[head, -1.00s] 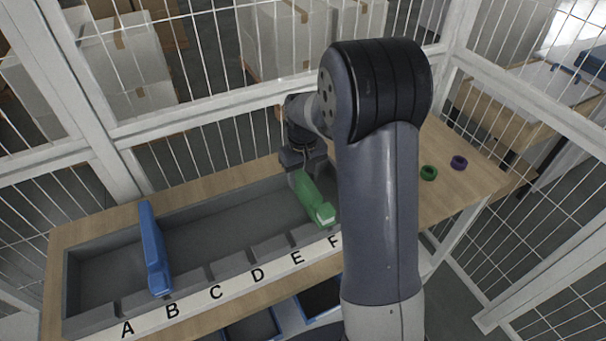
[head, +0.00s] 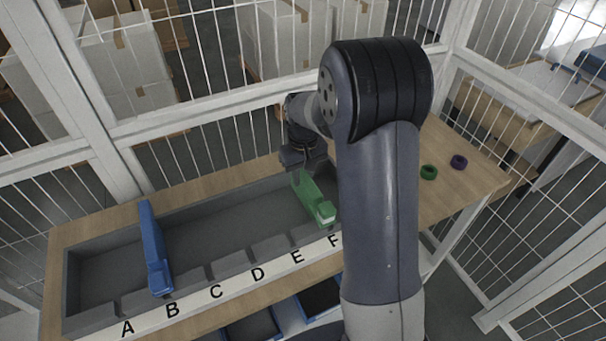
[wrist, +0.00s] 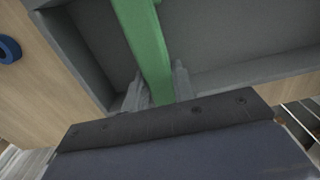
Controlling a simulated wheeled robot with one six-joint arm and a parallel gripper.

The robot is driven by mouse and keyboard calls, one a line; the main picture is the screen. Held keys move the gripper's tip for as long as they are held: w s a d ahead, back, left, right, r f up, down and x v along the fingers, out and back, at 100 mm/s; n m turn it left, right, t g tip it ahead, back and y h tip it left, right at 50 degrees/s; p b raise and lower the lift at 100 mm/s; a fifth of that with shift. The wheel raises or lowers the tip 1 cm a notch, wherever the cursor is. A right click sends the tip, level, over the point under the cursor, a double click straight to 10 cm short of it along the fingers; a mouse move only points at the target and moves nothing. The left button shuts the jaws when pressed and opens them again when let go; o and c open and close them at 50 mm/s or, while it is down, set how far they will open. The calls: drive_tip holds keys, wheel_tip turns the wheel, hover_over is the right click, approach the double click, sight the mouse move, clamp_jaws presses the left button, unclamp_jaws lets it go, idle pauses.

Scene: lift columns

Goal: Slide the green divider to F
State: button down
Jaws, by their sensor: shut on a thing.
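The green divider (head: 316,200) lies across the grey tray (head: 210,208) near its right end. Its front end is in line with the letter F on the white label strip (head: 232,287). My gripper (head: 305,168) is over the divider's back part. In the wrist view the fingertips (wrist: 158,88) stand on both sides of the green divider (wrist: 147,45), shut on it. I cannot tell whether the divider's front end sits fully down in its notch. The blue divider (head: 153,250) stands across the tray at B.
My arm hides the tray's right end. A green ring (head: 428,172) and a purple ring (head: 458,162) lie on the wooden table at the right. A blue ring (wrist: 9,49) shows in the wrist view. Wire fence panels stand behind the table.

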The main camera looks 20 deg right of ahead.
drive_tip(key=shift+d, duration=0.3)
drive_tip(key=c, duration=1.2)
unclamp_jaws()
drive_tip(key=shift+w, duration=0.1)
drive_tip(key=shift+o, duration=0.2)
wheel_tip(320, 180, up, 11)
drive_tip(key=b, duration=0.1)
drive_tip(key=shift+f, duration=0.15)
